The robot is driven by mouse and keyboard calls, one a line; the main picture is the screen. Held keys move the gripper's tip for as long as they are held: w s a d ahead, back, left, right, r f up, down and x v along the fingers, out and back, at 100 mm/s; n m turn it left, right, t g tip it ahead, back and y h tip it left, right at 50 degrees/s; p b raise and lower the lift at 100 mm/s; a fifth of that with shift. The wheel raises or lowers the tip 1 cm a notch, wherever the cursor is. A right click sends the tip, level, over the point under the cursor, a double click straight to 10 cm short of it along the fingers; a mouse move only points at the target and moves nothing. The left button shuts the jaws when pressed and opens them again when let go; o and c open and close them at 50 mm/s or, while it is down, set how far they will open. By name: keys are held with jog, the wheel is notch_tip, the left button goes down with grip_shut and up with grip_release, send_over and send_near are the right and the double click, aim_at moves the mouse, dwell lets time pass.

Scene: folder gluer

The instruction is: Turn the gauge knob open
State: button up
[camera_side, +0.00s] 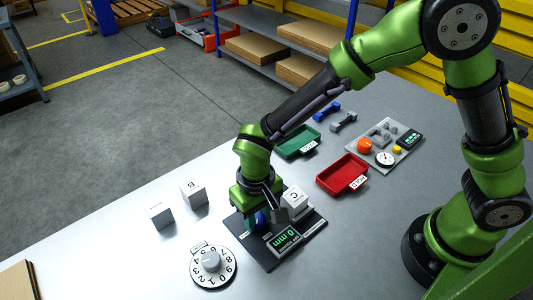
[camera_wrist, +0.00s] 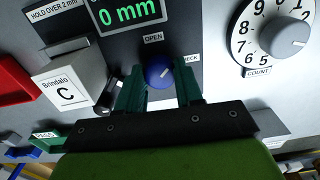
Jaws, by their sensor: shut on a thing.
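The gauge is a dark plate (camera_wrist: 215,25) with a green "0 mm" display (camera_wrist: 130,14), which also shows in the side view (camera_side: 286,238). Its blue knob (camera_wrist: 158,74) sits between the labels OPEN and CHECK. The knob's pale mark points up and right, towards CHECK in the wrist view. My gripper (camera_wrist: 160,84) is shut on the knob, one finger at each side. In the side view, my gripper (camera_side: 258,212) points down over the plate and hides most of the knob (camera_side: 261,219). A white block marked C (camera_wrist: 66,92) stands at the gauge beside a grey jaw piece.
A white number dial (camera_side: 213,267) lies left of the gauge. Two grey-white blocks, one marked B (camera_side: 193,194), stand further left. A red tray (camera_side: 343,173), a green tray (camera_side: 297,142) and a grey panel with a dial (camera_side: 380,143) lie behind.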

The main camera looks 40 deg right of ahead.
aim_at(257, 218)
jog(key=n, duration=0.4)
jog(key=shift+r+n, duration=0.1)
jog(key=shift+n, duration=2.5)
jog(key=o, duration=1)
jog(key=shift+o, duration=0.2)
notch_tip(257, 218, up, 17)
jog(key=s+d+r+m+t, duration=0.2)
jog(key=d+m, duration=0.2)
jog(key=d, duration=0.3)
jog(key=s+d+r+m+t+y, duration=0.1)
jog(key=s+d+m+t, duration=0.1)
jog(key=d, duration=0.5)
jog(key=s+d+r+m+t+y, duration=0.1)
jog(key=s+d+r+m+t, duration=0.1)
jog(key=d+m, duration=0.4)
jog(key=shift+s+d+r+m+t, duration=0.35)
jog(key=shift+s+d+t, duration=0.2)
jog(key=shift+s, duration=0.4)
